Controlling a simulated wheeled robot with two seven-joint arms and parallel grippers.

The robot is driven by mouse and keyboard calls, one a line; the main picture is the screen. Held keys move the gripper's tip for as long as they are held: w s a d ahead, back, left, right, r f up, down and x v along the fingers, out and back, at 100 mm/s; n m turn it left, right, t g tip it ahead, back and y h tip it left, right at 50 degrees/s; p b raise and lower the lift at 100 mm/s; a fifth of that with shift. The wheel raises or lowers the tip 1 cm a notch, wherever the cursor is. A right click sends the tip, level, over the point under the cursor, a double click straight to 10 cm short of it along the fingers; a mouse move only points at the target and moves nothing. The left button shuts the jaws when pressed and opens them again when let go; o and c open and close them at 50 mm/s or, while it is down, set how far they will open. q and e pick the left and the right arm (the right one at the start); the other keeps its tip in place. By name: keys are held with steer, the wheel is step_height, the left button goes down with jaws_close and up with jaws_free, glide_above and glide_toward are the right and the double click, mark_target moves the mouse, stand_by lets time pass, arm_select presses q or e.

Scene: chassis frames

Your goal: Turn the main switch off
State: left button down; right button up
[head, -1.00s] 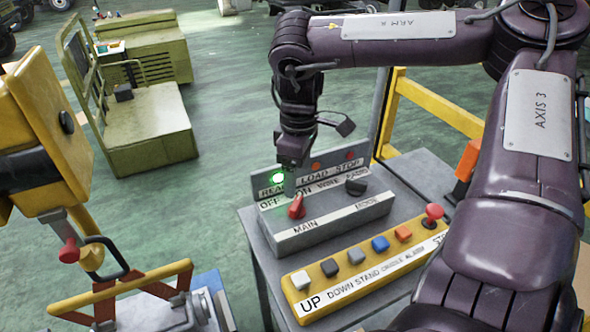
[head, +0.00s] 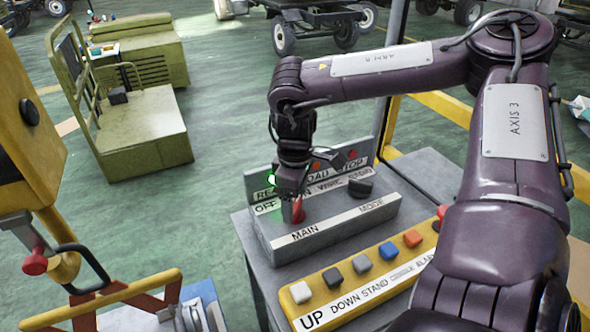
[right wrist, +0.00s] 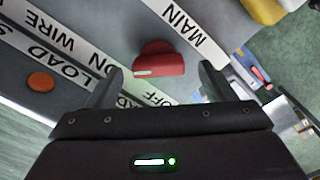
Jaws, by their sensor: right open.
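The main switch is a red knob (head: 299,212) on the grey control box (head: 335,228), behind the MAIN label. In the head view my right gripper (head: 291,192) is just above the knob and hides part of it. In the right wrist view the red knob (right wrist: 160,57) has a white mark near its left end and lies between the two spread fingers of the open gripper (right wrist: 160,72). I see a gap on each side of it. The ON label is partly hidden by my gripper. My left gripper is not in view.
A green lamp (head: 270,179) glows on the back panel. A black mode knob (head: 360,188) stands to the right. A yellow button panel (head: 345,285) with several buttons lies in front. Yellow machinery (head: 35,130) is at the left.

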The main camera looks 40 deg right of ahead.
steer(key=shift+w+d+f, duration=0.1)
steer(key=shift+w+f, duration=0.05)
steer(key=shift+f, duration=1.1)
steer(key=c, duration=1)
